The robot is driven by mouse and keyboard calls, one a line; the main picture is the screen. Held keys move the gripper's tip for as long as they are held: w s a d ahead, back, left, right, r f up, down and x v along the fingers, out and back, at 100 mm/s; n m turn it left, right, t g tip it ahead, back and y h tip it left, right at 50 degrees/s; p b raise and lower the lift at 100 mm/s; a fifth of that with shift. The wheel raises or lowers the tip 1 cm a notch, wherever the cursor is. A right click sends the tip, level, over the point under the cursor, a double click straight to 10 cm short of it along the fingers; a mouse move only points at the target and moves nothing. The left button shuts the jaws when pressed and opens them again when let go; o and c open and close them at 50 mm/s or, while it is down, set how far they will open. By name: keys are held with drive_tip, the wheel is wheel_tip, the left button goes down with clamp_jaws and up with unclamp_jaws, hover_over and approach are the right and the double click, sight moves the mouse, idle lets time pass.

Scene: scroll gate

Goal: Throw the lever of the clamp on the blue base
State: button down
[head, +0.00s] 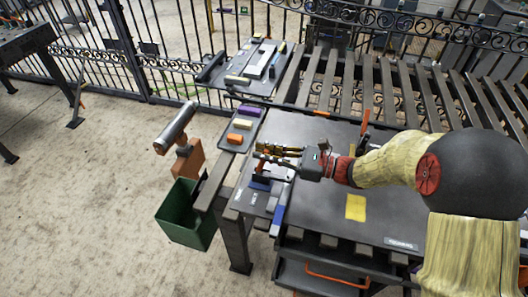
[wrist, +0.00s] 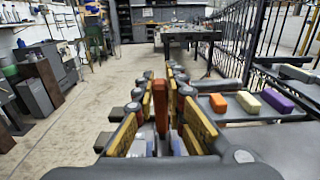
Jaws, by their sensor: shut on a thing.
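The clamp on the blue base (head: 261,184) stands near the left edge of the dark worktable, under my gripper and partly hidden by it. My gripper (head: 266,151) reaches in from the right, level above the clamp. In the wrist view my gripper (wrist: 161,110) has its yellow-padded fingers on both sides of an upright orange-red lever (wrist: 161,98), closed on it. The lever's lower end is hidden by the fingers and palm. The rest of the clamp hardly shows in the wrist view.
Another red upright handle (head: 365,122) stands further right on the table, close to my arm. A tray (head: 229,146) with orange, cream and purple blocks lies behind the clamp. A green bin (head: 185,222) hangs at the left edge. A yellow patch (head: 356,207) lies on the tabletop.

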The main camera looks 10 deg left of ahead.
drive_tip(key=shift+a+r+p, duration=0.1)
drive_tip(key=shift+r+p, duration=0.05)
drive_tip(key=shift+p, duration=0.25)
drive_tip(key=shift+a+r+h+p, duration=0.2)
drive_tip(key=shift+a+h+p, duration=0.2)
drive_tip(key=shift+p, duration=0.5)
drive_tip(key=h+p, duration=0.1)
drive_tip(key=p, duration=0.1)
drive_tip(key=a+p, duration=0.1)
drive_tip(key=p, duration=0.1)
drive_tip(key=shift+w+a+r+h, duration=0.1)
drive_tip(key=shift+a+r+h, duration=0.2)
drive_tip(key=shift+h, duration=0.1)
drive_tip(key=a+f+h+p, duration=0.4)
drive_tip(key=a+h+p, duration=0.4)
drive_tip(key=p, duration=1.5)
drive_tip(key=shift+w+f+g+h, duration=0.3)
drive_tip(key=shift+f+g+h, duration=0.1)
drive_tip(key=shift+h, duration=0.4)
drive_tip(key=shift+f, duration=0.1)
drive_tip(key=c, duration=2)
unclamp_jaws()
drive_tip(key=shift+a, duration=0.15)
drive_tip(key=shift+o, duration=1)
